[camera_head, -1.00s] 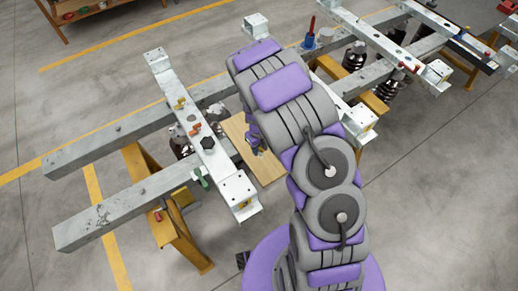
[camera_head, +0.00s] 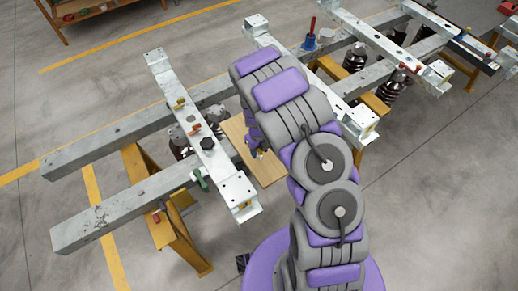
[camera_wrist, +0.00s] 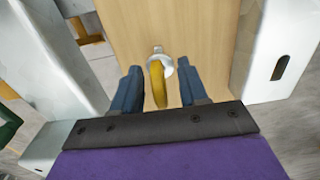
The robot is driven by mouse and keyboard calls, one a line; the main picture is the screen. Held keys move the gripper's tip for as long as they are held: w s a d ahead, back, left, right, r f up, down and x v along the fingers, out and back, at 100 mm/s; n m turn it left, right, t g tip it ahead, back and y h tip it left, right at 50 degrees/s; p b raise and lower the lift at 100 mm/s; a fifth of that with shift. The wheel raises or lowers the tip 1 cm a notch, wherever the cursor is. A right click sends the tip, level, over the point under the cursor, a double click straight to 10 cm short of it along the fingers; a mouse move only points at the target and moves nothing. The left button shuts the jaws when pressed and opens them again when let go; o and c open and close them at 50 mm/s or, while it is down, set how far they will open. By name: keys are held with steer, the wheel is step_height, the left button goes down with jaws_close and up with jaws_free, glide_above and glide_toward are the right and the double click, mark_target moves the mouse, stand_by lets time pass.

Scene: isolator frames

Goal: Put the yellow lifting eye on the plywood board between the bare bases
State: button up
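The yellow lifting eye (camera_wrist: 157,84) shows in the wrist view, its ring near edge-on and a silver metal part at its far end. It is over the plywood board (camera_wrist: 205,30) and seems to rest on it, though contact is hard to see. My gripper (camera_wrist: 159,88) has one dark blue finger on each side of the ring, with a visible gap on both sides. In the head view, my gripper (camera_head: 256,146) is low over the plywood board (camera_head: 266,174), partly hidden by my arm. The board lies between two white crossbeams.
The left white crossbeam (camera_head: 222,168) carries a dark bolt and small coloured parts. The right white crossbeam (camera_head: 360,118) is partly behind my arm. Grey beams (camera_head: 120,205) run beneath on yellow trestles (camera_head: 168,225). A blue cup with a red-handled tool (camera_head: 310,38) stands further back.

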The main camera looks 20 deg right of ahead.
steer(key=shift+o, duration=1.3)
steer(key=shift+r, duration=0.15)
step_height(320, 180, up, 12)
steer(key=shift+f+p, duration=0.15)
steer(key=shift+p, duration=0.95)
steer(key=shift+r, duration=0.25)
steer(key=s+r+n, duration=1.5)
steer(key=r, duration=0.3)
steer(key=s+r+n+g, duration=0.1)
steer(key=s+r+n, duration=0.2)
steer(key=s+n, duration=0.5)
steer(key=s+r+n, duration=0.3)
steer(key=s+n, duration=0.6)
steer(key=s, duration=0.2)
steer(key=shift+s+g, duration=0.15)
steer(key=shift+g, duration=0.25)
